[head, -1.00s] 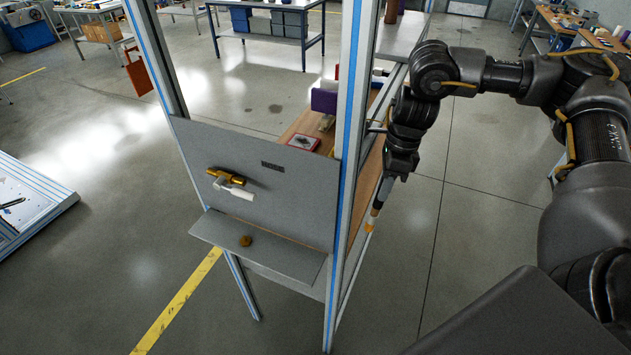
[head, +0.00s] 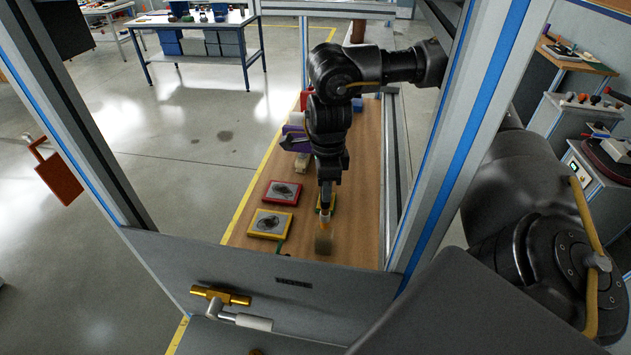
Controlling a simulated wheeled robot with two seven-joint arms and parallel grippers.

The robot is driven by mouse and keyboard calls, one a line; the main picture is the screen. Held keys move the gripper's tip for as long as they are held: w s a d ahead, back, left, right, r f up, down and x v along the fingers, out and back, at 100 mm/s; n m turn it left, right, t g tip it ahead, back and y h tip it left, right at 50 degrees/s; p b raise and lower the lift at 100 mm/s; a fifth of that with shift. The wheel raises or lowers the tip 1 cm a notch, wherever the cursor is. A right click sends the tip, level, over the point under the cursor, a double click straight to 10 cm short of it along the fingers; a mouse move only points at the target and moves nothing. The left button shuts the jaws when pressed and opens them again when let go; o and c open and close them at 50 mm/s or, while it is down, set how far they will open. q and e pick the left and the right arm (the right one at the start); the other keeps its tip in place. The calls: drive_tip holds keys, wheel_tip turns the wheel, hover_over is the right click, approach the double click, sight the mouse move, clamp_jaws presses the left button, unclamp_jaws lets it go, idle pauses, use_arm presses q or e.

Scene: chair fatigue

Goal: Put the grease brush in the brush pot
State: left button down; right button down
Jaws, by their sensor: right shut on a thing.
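My right gripper (head: 326,188) points down over the wooden bench and is shut on the grease brush (head: 324,222). The brush hangs below the jaws, with an orange-yellow band and pale brown bristles at its lower end. The bristles are close above the bench or touching it; I cannot tell which. I cannot make out a brush pot for certain. My left gripper is not in view.
The bench (head: 357,190) carries a red square tray (head: 283,192), a yellow one (head: 270,223) and purple blocks (head: 296,140). A grey panel (head: 290,294) with a brass-and-white handle (head: 228,304) closes the near side. A blue-striped post (head: 452,150) stands at right.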

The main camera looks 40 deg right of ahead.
sight(324, 215)
drive_tip(key=shift+w+f, duration=0.1)
wheel_tip(324, 215, down, 6)
drive_tip(key=shift+f, duration=0.1)
drive_tip(key=shift+a+f, duration=0.1)
drive_tip(key=shift+f, duration=1.75)
drive_tip(key=c, duration=1.7)
unclamp_jaws()
drive_tip(key=shift+r, duration=0.1)
drive_tip(key=o, duration=0.4)
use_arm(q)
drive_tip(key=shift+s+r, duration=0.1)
use_arm(e)
drive_tip(key=shift+o, duration=0.2)
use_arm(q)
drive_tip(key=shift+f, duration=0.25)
use_arm(e)
wheel_tip(324, 215, up, 12)
